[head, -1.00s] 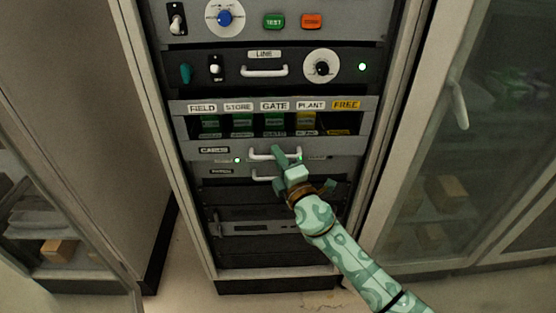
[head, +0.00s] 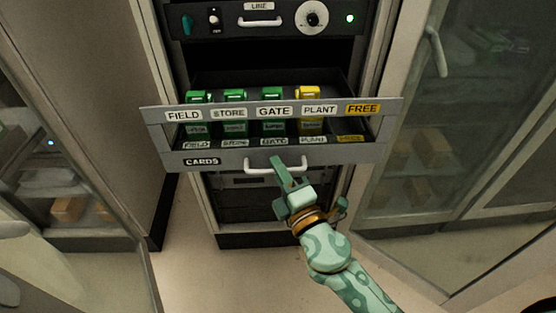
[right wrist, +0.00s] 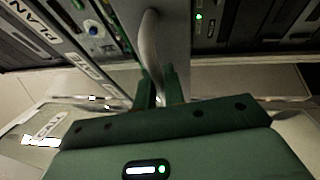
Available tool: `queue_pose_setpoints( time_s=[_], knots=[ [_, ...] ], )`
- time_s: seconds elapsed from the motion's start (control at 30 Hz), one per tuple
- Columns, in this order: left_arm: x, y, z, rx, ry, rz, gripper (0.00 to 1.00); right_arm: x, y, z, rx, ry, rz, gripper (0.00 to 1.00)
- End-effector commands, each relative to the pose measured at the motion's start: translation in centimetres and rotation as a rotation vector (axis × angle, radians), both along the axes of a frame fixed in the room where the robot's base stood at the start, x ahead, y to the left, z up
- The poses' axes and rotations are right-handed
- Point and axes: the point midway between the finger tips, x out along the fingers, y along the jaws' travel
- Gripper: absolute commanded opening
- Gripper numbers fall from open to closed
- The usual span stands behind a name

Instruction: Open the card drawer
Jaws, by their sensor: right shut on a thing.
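The card drawer (head: 225,159), a grey front labelled CARDS, stands well out of the rack in the head view. Its upper strip reads FIELD, STORE, GATE, PLANT and FREE. Several green cards (head: 235,96) and a yellow card (head: 309,93) stand in it; the FREE slot shows no card. My right gripper (head: 283,170) is shut on the drawer's white handle (head: 258,171), at the middle of the front. In the right wrist view the handle (right wrist: 149,45) runs between the fingers (right wrist: 160,88). My left gripper is not in view.
The rack's LINE panel (head: 230,20), with a dial and green light, is above the drawer. Glass-doored cabinets stand at the right (head: 410,130) and left (head: 50,160). The floor (head: 200,270) in front of the rack looks clear.

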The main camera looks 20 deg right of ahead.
Motion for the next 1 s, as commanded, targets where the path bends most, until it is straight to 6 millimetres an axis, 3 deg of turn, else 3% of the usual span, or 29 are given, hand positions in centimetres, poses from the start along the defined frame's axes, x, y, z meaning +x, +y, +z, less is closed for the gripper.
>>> queue_pose_setpoints(
  time_s=[0.6, 0.63, 1.0],
  knots=[
    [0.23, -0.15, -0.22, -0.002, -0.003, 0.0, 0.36, -0.73, 0.19, -0.1, -0.001, 0.002, 0.0, 0.0],
    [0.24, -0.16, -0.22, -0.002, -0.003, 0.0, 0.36, -0.73, 0.18, -0.1, -0.001, 0.002, 0.0, 0.19],
    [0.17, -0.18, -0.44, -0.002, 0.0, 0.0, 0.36, -1.15, 0.14, -0.27, 0.0, 0.002, 0.0, 0.19]
  ],
)
